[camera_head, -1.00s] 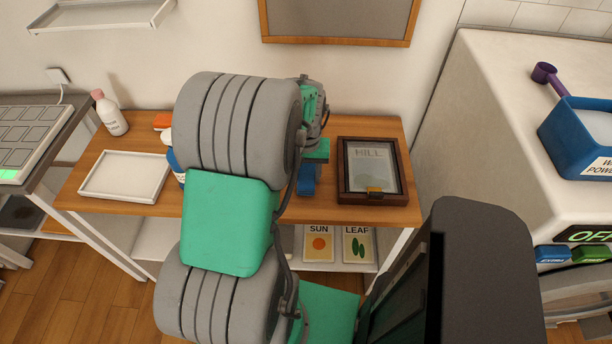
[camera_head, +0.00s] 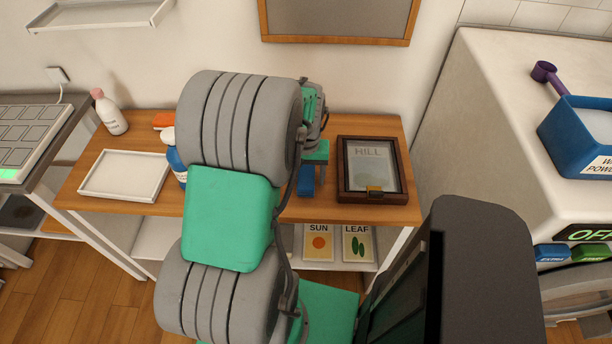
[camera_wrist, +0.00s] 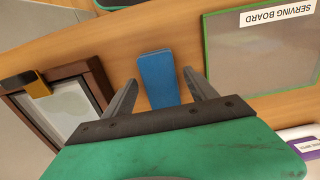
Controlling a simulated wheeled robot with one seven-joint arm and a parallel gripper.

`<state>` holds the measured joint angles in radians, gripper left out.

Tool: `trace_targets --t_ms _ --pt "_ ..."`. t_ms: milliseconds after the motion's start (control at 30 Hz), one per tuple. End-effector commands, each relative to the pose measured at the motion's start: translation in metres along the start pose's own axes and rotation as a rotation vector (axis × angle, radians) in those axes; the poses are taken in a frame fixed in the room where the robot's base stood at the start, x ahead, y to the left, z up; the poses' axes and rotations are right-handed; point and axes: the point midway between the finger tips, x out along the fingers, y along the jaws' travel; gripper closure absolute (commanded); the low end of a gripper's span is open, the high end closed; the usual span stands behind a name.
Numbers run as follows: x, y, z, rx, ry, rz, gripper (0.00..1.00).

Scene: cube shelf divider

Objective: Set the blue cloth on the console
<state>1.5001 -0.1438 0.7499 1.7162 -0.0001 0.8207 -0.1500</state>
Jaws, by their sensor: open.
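The blue cloth (camera_head: 306,183) lies as a narrow folded strip on the wooden top of the console (camera_head: 330,210), partly hidden by my arm in the head view. In the wrist view the blue cloth (camera_wrist: 158,80) shows between the two dark fingers of my gripper (camera_wrist: 160,77). The fingers are spread, with a gap on each side of the cloth. The fingers point down at the wood, and I cannot tell their exact height above it. In the head view my gripper (camera_head: 317,168) is mostly hidden by my arm.
A dark framed HILL box (camera_head: 372,170) stands just right of the cloth. A green-edged serving board (camera_wrist: 262,50) lies on the other side. A white tray (camera_head: 125,176), a blue bottle (camera_head: 176,165) and an orange item (camera_head: 163,121) are at the left. SUN and LEAF cards sit below.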

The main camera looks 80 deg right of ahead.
Motion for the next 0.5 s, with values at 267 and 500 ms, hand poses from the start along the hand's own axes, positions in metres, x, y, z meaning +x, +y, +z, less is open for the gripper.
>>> trace_targets --t_ms 267,500 --pt "-0.061 0.000 -0.002 0.000 0.008 0.001 0.34" --pt "-0.110 0.000 -0.001 0.000 0.003 0.000 0.34"
